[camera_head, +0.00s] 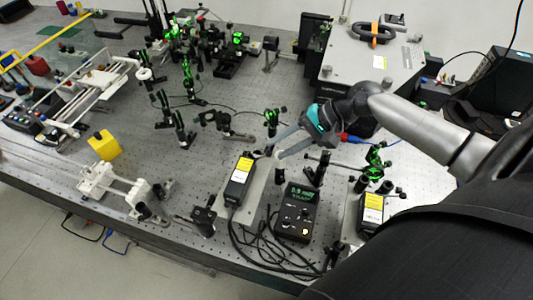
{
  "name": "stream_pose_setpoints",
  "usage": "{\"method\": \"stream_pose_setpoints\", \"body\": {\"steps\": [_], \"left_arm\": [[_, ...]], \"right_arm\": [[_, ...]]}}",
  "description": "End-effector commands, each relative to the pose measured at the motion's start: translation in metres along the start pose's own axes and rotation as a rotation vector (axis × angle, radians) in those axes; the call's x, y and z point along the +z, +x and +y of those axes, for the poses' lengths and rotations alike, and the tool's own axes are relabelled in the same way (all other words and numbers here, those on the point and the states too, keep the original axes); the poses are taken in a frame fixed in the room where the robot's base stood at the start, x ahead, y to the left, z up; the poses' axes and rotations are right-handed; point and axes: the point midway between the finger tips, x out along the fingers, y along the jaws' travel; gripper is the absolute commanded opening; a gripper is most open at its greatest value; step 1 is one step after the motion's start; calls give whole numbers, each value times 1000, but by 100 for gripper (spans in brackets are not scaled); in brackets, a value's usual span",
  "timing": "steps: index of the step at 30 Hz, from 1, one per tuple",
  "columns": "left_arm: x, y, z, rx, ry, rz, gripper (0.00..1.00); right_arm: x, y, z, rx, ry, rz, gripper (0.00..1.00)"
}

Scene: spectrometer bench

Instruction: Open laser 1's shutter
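Two black laser boxes with yellow labels stand on the bench. One laser (238,188) is at the centre on a pale plate; the other laser (371,214) is further right. No number is readable, so I cannot tell which is laser 1. My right gripper (276,149), with a teal band, reaches in from the right. Its two grey fingers are apart and nothing shows between them. The fingertips are close to the front end of the centre laser; contact is unclear. A shutter is too small to make out. My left gripper is not in view.
A black meter (296,212) with a green display stands between the lasers, with black cables looped beside it. Posts and optics with green glints fill the bench (205,150) behind. A grey box (370,70) stands at the back right. A yellow block (104,145) is at left.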

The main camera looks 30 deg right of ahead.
Motion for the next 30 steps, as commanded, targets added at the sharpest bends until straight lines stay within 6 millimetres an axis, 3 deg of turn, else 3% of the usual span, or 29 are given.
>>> {"method": "stream_pose_setpoints", "body": {"steps": [3, 9, 21, 30], "left_arm": [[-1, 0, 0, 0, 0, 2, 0], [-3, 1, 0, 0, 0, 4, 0], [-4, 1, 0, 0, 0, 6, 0], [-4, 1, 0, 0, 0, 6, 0]], "right_arm": [[0, 21, -1, -4, 0, -1, 38], [0, 44, -1, -3, 0, 1, 38], [0, 51, 0, 0, -1, 1, 38], [0, 51, 0, 0, -1, 1, 4]]}}
